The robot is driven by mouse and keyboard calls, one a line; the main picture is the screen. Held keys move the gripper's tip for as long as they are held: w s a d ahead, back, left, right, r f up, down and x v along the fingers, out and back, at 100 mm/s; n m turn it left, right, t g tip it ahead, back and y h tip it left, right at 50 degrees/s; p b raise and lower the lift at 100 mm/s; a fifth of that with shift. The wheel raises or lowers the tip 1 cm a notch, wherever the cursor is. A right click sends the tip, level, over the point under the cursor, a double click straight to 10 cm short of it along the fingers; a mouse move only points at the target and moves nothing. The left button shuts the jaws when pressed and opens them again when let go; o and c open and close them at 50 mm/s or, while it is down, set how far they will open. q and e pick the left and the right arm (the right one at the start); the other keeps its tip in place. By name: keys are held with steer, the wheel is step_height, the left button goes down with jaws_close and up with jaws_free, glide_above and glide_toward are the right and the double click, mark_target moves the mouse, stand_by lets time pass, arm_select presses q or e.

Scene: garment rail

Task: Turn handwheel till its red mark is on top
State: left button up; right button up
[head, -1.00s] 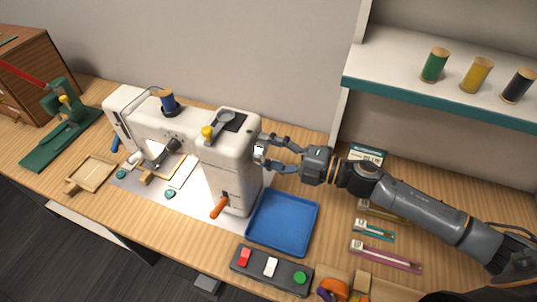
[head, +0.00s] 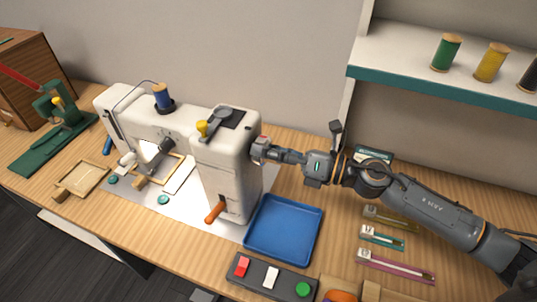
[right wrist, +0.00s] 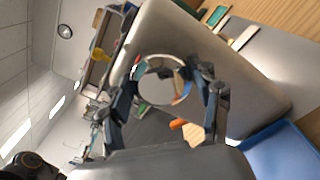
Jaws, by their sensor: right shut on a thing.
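The white sewing machine (head: 222,150) stands on the table. Its handwheel (head: 256,150) is on the right end of the machine head, mostly hidden by my right gripper (head: 267,151). In the right wrist view the handwheel (right wrist: 162,82) is a shiny round disc. The fingers of my right gripper (right wrist: 168,84) sit on opposite sides of its rim, shut on it. A small reddish spot shows at the wheel's top edge in the head view; I cannot tell for certain that it is the mark. My left gripper is not in view.
A blue tray (head: 284,230) lies right of the machine, with a button panel (head: 270,277) in front. Packets (head: 390,238) lie under my right arm. A shelf with thread spools (head: 446,53) is at the upper right. An orange lever (head: 215,212) sticks out of the machine's front.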

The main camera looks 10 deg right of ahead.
steer(key=shift+f+n+b, duration=0.15)
steer(key=shift+n+b, duration=0.5)
steer(key=shift+n, duration=0.65)
steer(key=o, duration=1.1)
steer(key=shift+v, duration=6.05)
